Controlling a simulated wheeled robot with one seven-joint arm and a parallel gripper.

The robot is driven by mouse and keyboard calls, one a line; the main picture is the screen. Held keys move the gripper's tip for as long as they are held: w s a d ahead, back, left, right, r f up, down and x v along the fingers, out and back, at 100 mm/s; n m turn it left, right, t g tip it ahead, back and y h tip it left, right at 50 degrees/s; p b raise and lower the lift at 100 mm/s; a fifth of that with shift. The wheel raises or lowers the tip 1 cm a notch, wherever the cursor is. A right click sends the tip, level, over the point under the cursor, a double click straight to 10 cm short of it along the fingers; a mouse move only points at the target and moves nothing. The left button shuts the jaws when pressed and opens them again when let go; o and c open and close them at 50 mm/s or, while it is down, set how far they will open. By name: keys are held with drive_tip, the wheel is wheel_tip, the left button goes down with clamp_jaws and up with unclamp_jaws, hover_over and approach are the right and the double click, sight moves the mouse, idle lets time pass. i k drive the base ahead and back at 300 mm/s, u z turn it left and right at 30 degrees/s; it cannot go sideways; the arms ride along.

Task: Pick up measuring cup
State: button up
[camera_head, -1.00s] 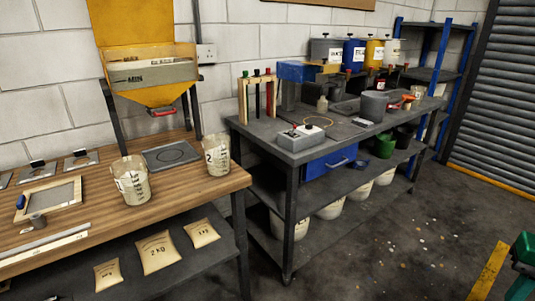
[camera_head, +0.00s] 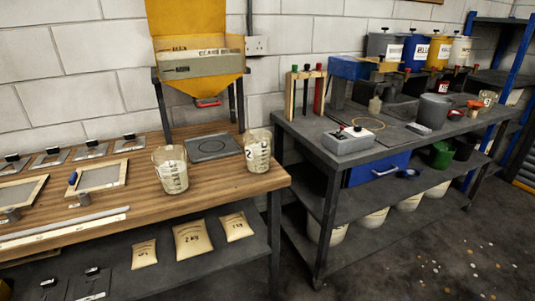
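Two clear measuring cups with black scale marks and white labels stand upright on the wooden bench. One measuring cup (camera_head: 171,170) is near the bench's front edge, left of a flat grey scale plate (camera_head: 212,147). The other measuring cup (camera_head: 258,151) is near the bench's right end, and its label seems to read 2. A smaller clear vessel, possibly also a cup, stands far right on the grey bench (camera_head: 487,98); it is too small to tell. My gripper is not in view.
The wooden bench (camera_head: 110,212) also holds framed screens (camera_head: 100,175) and a long metal straightedge (camera_head: 70,227). A yellow hopper (camera_head: 200,75) stands behind. Bags (camera_head: 193,240) lie on the shelf below. A grey bench (camera_head: 320,128) stands to the right. Open floor lies front right.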

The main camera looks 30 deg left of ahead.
sight(256, 143)
drive_tip(key=i, duration=0.95)
drive_tip(key=u, duration=0.05)
